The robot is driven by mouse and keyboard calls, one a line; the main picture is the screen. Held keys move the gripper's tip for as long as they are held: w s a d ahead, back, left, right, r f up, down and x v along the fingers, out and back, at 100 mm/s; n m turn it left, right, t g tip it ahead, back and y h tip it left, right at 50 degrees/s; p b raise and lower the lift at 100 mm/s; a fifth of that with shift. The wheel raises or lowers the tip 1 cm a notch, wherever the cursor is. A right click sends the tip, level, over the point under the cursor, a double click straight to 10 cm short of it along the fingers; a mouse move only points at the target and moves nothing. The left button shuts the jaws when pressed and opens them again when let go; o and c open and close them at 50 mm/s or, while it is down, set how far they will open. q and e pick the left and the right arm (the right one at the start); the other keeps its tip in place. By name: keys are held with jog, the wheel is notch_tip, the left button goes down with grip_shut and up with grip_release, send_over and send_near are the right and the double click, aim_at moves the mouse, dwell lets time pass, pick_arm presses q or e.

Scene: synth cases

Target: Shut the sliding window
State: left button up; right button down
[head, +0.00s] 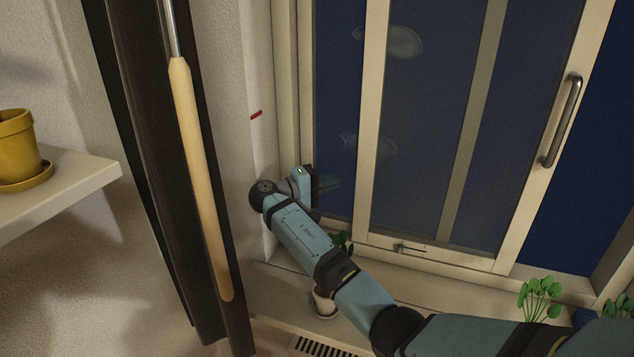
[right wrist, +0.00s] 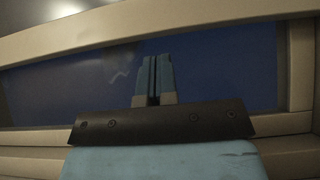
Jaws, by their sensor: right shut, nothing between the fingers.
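The sliding window has a cream sash (head: 374,130) standing in front of another pane, whose stile (head: 470,120) shows through the sash's glass. A metal bar handle (head: 561,120) is on the sash's right stile. To the right of that stile is a clear dark blue gap (head: 592,190) before the frame. A small latch (head: 408,248) sits on the bottom rail. My right gripper (head: 328,184) is shut and empty, left of the sash's left stile, before the dark glass. In the right wrist view its fingers (right wrist: 154,78) are together; contact cannot be told. My left gripper is out of view.
A shelf (head: 75,185) holds a yellow pot (head: 18,148). A vent (head: 318,347) is below.

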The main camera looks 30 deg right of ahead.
aim_at(357, 176)
jog(key=d, duration=0.4)
jog(key=shift+s+f+p, duration=0.1)
jog(key=shift+p, duration=0.3)
jog(key=shift+d, duration=0.2)
